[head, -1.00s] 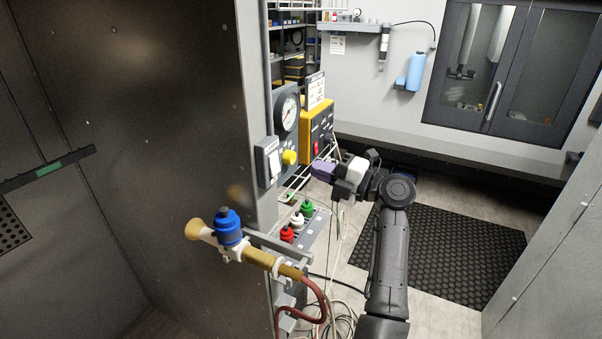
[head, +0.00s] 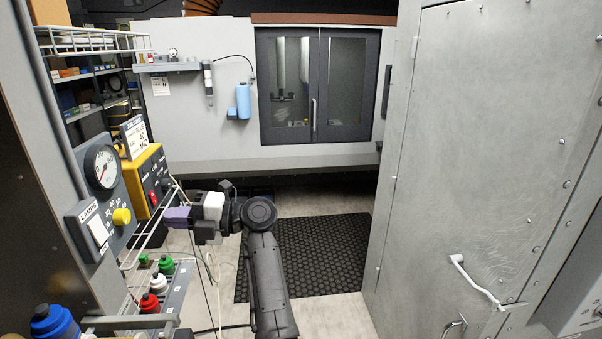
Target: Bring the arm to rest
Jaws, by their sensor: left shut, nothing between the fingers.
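My left gripper (head: 180,217) has purple fingertips and is shut and empty. It points left from my dark arm (head: 264,275), which rises from the bottom of the head view. The gripper appears just right of the yellow control box (head: 150,180) and above a rack of bottles. Whether it touches the wire shelf beside it I cannot tell. My right gripper is out of view.
A gauge panel (head: 101,190) with a yellow knob stands at left. Bottles with green, white and red caps (head: 149,303) sit below it. A black mat (head: 315,255) covers the floor. A metal door (head: 490,150) with a white handle fills the right side.

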